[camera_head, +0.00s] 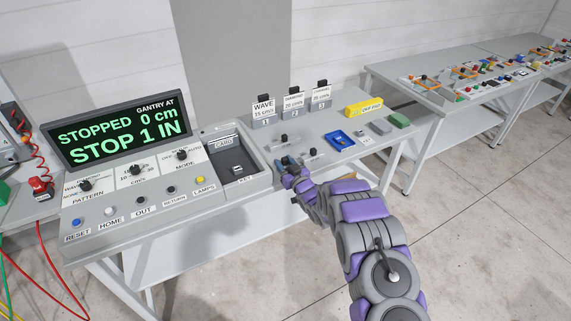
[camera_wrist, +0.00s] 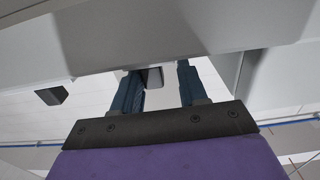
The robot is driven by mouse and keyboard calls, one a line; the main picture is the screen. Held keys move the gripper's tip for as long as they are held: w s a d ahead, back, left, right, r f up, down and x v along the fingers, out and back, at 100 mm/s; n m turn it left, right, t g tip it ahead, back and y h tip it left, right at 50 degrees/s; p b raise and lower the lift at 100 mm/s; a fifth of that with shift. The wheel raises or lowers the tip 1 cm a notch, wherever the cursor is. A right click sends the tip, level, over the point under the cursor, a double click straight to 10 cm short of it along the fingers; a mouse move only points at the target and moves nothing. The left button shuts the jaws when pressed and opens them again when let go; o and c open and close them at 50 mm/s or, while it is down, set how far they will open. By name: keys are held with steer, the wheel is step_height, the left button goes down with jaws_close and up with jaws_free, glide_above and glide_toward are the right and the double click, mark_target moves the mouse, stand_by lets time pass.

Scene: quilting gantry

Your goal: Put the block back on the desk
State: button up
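My gripper (camera_head: 285,163) is at the front edge of the grey desk (camera_head: 262,152), just right of the tray marked KEY. In the wrist view its two blue fingers (camera_wrist: 160,88) stand apart. A small dark grey piece (camera_wrist: 153,77) shows between them, close to the left finger; I cannot tell whether it touches. Which block the task means is not clear.
A control panel (camera_head: 140,190) with knobs and buttons fills the desk's left. Three labelled cartridges (camera_head: 293,103) stand at the back. A blue tray (camera_head: 340,138) lies right of my gripper. Another dark piece (camera_wrist: 51,96) shows in the wrist view. Cluttered tables (camera_head: 440,88) stand far right.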

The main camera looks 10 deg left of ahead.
steer(key=shift+o, duration=0.3)
steer(key=shift+d+r, duration=0.25)
steer(key=shift+d, duration=0.55)
steer(key=shift+s+d, duration=0.15)
steer(key=p+v, duration=0.2)
steer(key=v, duration=0.9)
steer(key=shift+s+a, duration=0.25)
